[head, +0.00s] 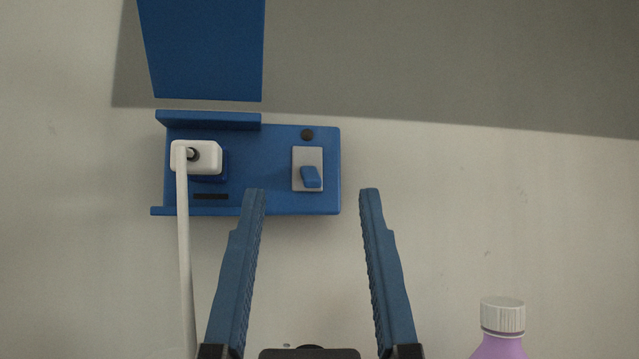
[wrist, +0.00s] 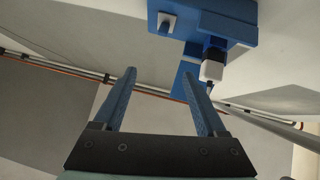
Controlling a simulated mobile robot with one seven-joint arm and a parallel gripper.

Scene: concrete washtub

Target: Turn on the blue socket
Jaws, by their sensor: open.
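The blue socket (head: 270,198) is fixed on the pale wall in the head view, with a white plug (head: 205,157) and its cable at its left. A small blue switch lever (head: 311,177) sits on a grey plate at its right, below a dark round spot. My gripper (head: 314,190) is open and empty, its two blue fingers pointing up at the socket, the switch between and above the tips. In the wrist view the socket (wrist: 237,27) is at the top right, with the switch (wrist: 166,22) at its left, beyond the open gripper (wrist: 161,75). Contact with the socket is not visible.
A blue panel (head: 205,48) is above the socket, apart from it. The white cable (head: 185,260) hangs down left of my gripper. A purple bottle with a white cap (head: 502,315) stands at the lower right. The wall right of the socket is clear.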

